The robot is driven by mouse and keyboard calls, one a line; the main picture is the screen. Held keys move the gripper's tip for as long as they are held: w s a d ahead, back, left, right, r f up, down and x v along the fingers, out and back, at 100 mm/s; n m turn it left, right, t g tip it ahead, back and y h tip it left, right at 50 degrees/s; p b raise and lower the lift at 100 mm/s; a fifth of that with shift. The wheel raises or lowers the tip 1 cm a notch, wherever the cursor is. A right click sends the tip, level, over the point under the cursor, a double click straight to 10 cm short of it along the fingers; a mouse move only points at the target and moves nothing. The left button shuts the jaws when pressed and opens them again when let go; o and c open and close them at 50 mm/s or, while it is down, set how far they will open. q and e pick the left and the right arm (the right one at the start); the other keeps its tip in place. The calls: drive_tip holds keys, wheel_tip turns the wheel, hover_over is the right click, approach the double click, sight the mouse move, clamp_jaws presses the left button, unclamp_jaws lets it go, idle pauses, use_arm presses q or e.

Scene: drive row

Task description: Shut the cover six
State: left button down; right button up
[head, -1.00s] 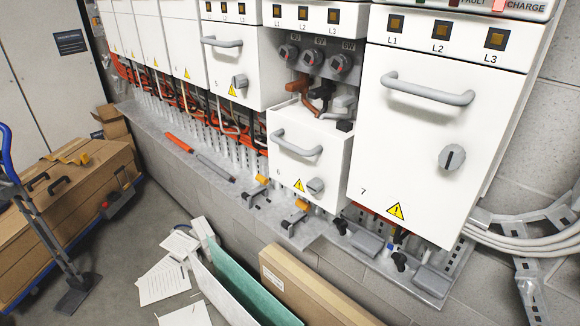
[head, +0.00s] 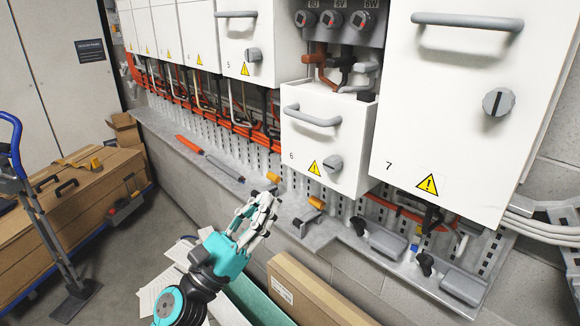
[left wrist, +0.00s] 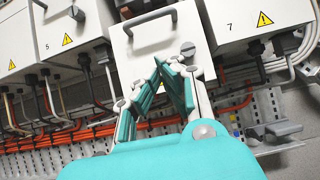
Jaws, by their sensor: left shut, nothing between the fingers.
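Cover six (head: 322,142) is a white box-shaped cover with a grey bar handle (head: 312,116), a grey knob (head: 333,163) and a yellow warning triangle. It sits lowered, with the terminals and cables above it exposed. It also shows in the left wrist view (left wrist: 148,42), partly hidden behind my fingers. My left gripper (head: 268,204) is shut and empty, below and to the left of cover six, apart from it in the head view. Its fingertips (left wrist: 172,68) overlap the cover's lower face in the left wrist view. My right gripper is not in view.
Cover seven (head: 440,120) stands to the right and cover five (head: 250,52) to the left. A metal ledge (head: 200,160) with tools runs below the covers. A long cardboard box (head: 315,290) stands in front, and a hand truck (head: 45,220) is at left.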

use_arm(q)
drive_tip(key=p, duration=0.4)
approach(320, 117)
drive_tip(key=w+d+f, duration=0.1)
drive_tip(key=w+d, duration=0.1)
drive_tip(key=r+p, duration=0.3)
drive_tip(key=shift+w+d+r, duration=0.1)
drive_tip(key=shift+w+r, duration=0.1)
